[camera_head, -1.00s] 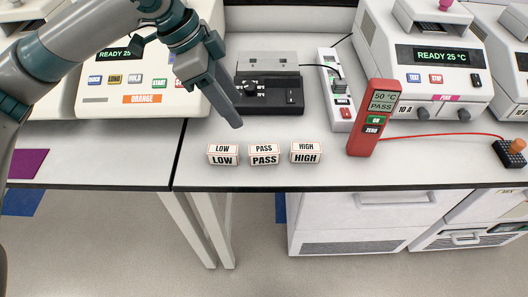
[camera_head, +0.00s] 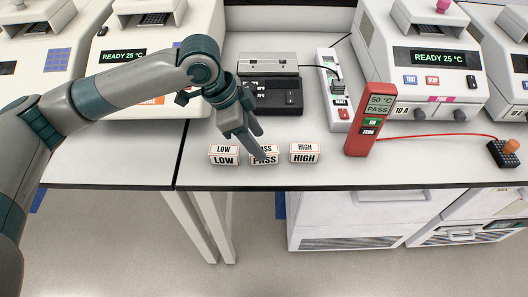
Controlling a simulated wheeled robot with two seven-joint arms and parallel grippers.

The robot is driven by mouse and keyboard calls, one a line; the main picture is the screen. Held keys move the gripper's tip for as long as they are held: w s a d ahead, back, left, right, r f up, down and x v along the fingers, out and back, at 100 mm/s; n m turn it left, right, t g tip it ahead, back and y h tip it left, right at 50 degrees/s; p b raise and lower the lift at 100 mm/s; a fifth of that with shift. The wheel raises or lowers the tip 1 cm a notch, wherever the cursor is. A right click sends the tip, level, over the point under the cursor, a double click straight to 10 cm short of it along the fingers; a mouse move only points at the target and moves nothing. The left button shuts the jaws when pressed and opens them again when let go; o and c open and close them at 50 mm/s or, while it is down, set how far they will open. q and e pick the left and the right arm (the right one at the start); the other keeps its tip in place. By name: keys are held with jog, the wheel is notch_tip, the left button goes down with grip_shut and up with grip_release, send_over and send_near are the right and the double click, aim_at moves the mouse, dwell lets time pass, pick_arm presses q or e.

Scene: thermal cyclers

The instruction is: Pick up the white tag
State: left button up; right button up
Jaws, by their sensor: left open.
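Three white tags with orange-red edges stand in a row near the bench's front edge. They are the LOW tag (camera_head: 224,155), the PASS tag (camera_head: 265,160) and the HIGH tag (camera_head: 304,153). My left gripper (camera_head: 258,146) is open and comes down from the upper left, over and just behind the PASS tag. Its fingers cover part of the PASS tag's top. I cannot tell whether they touch it. My right gripper is not in view.
A red meter (camera_head: 371,120) reading 50 °C PASS stands right of the tags, with a red cable to a black block (camera_head: 503,154). A black device (camera_head: 275,97) and a white power strip (camera_head: 335,90) lie behind. Thermal cyclers (camera_head: 436,68) line the back. Bench front (camera_head: 400,176) is mostly clear.

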aim_at(264, 149)
pick_arm(q)
jog(key=shift+d+f+p, duration=0.25)
jog(key=shift+f+p, duration=0.25)
jog(key=shift+f, duration=0.05)
jog(key=p+x, duration=0.1)
jog(key=x, duration=0.2)
jog(key=shift+d+f, duration=0.15)
jog(key=shift+f, duration=0.3)
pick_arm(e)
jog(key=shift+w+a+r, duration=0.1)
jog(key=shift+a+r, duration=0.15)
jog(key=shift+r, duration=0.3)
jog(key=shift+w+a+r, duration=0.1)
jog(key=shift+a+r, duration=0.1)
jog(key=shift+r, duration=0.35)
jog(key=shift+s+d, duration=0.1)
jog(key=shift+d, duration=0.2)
pick_arm(q)
jog(key=c, duration=1.1)
jog(key=shift+r, duration=0.15)
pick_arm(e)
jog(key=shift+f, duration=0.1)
